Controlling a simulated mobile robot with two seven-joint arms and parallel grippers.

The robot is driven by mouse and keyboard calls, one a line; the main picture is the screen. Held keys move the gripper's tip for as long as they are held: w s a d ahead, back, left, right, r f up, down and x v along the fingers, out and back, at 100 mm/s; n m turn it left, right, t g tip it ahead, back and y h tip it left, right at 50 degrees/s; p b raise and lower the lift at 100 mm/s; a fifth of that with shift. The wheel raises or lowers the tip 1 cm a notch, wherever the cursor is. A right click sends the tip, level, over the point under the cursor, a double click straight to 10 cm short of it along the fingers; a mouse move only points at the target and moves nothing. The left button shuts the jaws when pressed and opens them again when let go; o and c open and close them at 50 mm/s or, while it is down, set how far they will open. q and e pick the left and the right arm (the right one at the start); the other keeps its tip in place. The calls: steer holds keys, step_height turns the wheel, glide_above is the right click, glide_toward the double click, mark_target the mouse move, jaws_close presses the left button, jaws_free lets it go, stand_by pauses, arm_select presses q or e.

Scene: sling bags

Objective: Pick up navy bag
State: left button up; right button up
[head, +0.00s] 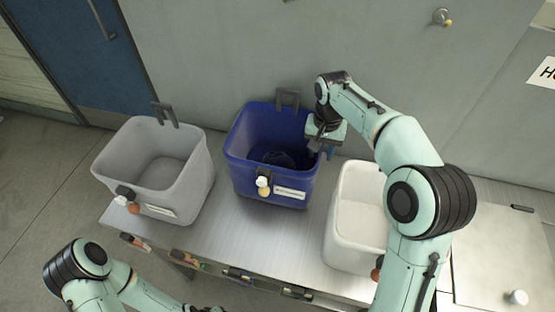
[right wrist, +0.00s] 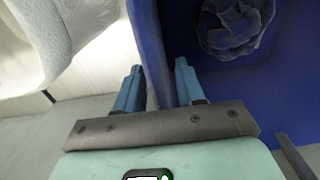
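The navy bag (head: 243,177) stands upright on the metal bench between a grey bag and a white bag. A dark, crumpled round thing lies inside it; it also shows in the right wrist view (right wrist: 236,28). My right gripper (head: 318,148) is at the bag's right rim. In the right wrist view its two blue fingers are apart, with the navy bag's wall (right wrist: 150,55) between them, nearer the left finger. It is open and not closed on the wall.
A grey bag (head: 185,185) stands left of the navy one. A white bag (head: 350,225) stands close on the right, partly behind my right arm. The metal bench (head: 240,232) has bare room in front of the navy bag. A wall rises behind.

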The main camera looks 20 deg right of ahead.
jaws_close()
steer(key=shift+w+r, duration=0.1)
stand_by(1.3)
